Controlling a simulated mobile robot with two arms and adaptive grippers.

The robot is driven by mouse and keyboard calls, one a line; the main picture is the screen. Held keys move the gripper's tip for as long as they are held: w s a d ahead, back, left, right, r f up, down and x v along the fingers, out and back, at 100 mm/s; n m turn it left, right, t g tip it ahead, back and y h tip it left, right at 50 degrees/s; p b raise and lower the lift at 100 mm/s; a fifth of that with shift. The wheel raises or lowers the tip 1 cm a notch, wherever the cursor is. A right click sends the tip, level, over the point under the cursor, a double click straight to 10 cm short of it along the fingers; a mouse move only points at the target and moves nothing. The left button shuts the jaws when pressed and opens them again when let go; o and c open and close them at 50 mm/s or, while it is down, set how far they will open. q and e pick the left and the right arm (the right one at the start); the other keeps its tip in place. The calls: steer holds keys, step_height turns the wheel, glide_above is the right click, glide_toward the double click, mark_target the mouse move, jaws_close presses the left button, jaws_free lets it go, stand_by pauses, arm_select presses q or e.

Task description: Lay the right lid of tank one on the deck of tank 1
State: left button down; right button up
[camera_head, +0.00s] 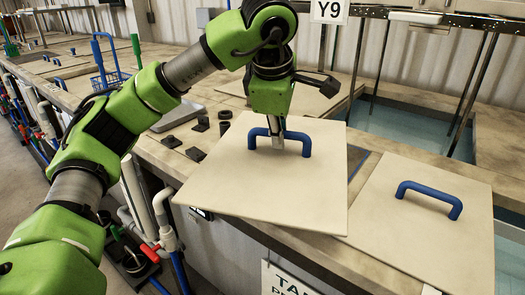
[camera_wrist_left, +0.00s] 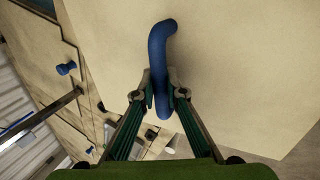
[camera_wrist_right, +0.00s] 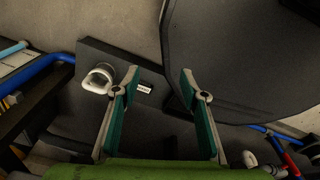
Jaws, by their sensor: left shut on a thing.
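My left gripper (camera_head: 279,143) is shut on the blue handle (camera_head: 305,146) of a square beige lid (camera_head: 255,185). In the left wrist view the fingers (camera_wrist_left: 160,92) close on both sides of the handle (camera_wrist_left: 157,45). The held lid hangs over the deck's front edge, turned relative to it; its height above the deck is hard to tell. A second beige lid (camera_head: 410,225) with a blue handle (camera_head: 430,196) lies to its right. The deck (camera_head: 170,148) shows left of the held lid. My right gripper (camera_wrist_right: 157,88) is open and empty, seen only in its wrist view.
Small dark blocks (camera_head: 196,154) stand on the deck left of the held lid. An open tank with water (camera_head: 405,130) and dark rods lies behind. A blue basket (camera_head: 108,75) is at the far left. White pipes with a red valve (camera_head: 150,252) run along the front.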

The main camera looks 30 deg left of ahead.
mark_target(266, 138)
arm_select(q)
steer(key=w+a+f+p, duration=0.1)
steer(key=w+a+f, duration=0.1)
steer(key=w+a+f+p, duration=0.1)
steer(key=w+a+f, duration=0.1)
steer(key=a+f, duration=0.1)
steer(key=shift+w+f, duration=0.1)
steer(key=shift+w, duration=0.05)
steer(key=shift+w+a+f, duration=0.25)
steer(key=shift+f, duration=0.2)
steer(key=f+p, duration=0.2)
steer(key=shift+w+a+f, duration=0.2)
steer(key=shift+a+f, duration=0.15)
steer(key=shift+f, duration=0.4)
steer(key=shift+d+f, duration=0.1)
steer(key=shift+f, duration=0.1)
arm_select(e)
steer(key=r, duration=0.2)
steer(key=a+r, duration=0.1)
steer(key=r, duration=0.1)
steer(key=shift+r, duration=0.3)
steer(key=shift+d+f, duration=0.1)
steer(key=shift+d, duration=0.05)
arm_select(q)
steer(key=shift+f, duration=0.2)
steer(key=c, duration=2.1)
jaws_free()
steer(key=shift+s, duration=0.1)
